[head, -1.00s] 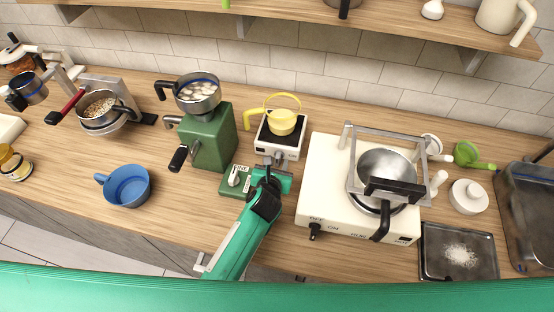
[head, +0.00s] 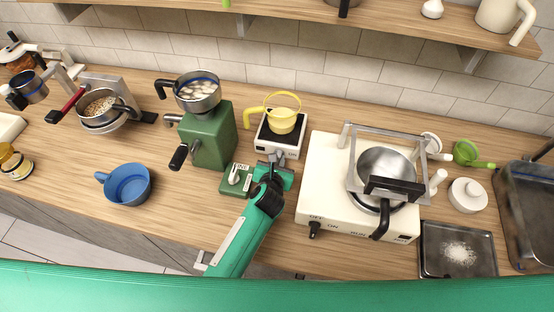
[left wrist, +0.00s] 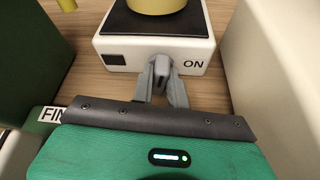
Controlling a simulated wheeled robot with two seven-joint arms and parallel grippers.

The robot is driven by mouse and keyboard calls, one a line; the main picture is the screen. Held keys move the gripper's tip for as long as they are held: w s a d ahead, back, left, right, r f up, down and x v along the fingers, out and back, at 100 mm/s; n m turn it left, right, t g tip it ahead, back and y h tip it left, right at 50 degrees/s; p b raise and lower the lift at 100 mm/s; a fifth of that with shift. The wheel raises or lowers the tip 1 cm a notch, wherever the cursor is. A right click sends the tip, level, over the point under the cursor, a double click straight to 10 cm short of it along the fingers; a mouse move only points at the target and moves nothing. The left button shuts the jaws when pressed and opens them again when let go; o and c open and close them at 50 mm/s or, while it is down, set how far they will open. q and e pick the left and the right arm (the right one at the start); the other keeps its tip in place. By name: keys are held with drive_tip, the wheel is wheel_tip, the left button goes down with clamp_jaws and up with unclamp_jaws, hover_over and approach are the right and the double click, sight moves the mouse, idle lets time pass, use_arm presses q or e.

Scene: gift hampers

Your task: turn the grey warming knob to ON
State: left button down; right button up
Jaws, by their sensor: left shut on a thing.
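The grey warming knob (left wrist: 161,68) is on the front face of a small white warmer (left wrist: 120,50), which also shows in the head view (head: 290,151). An ON label (left wrist: 194,64) is to the knob's right and a dark label (left wrist: 116,60) to its left. The knob stands roughly upright between the two labels. My left gripper (left wrist: 162,84) is shut on the knob, with a grey finger at each side. In the head view my left gripper (head: 276,158) reaches the warmer's front, and the knob is mostly hidden there. My right gripper is not in view.
A yellow pot (head: 282,121) stands on the warmer. A green grinder (head: 213,140) and a green box with a white knob (head: 235,180) are to the left. A white stove (head: 318,185) with a pan is close on the right. Open counter lies around the blue pot (head: 127,187).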

use_arm(q)
drive_tip(key=shift+d+m+t+y, duration=0.15)
drive_tip(key=shift+m+t+y, duration=0.15)
drive_tip(key=shift+m+y, duration=0.65)
drive_tip(key=shift+m+h, duration=0.25)
drive_tip(key=c, duration=1.4)
unclamp_jaws()
drive_tip(key=shift+r+p, duration=0.45)
drive_tip(key=shift+p, duration=0.15)
wheel_tip(320, 180, up, 19)
drive_tip(key=p, duration=0.7)
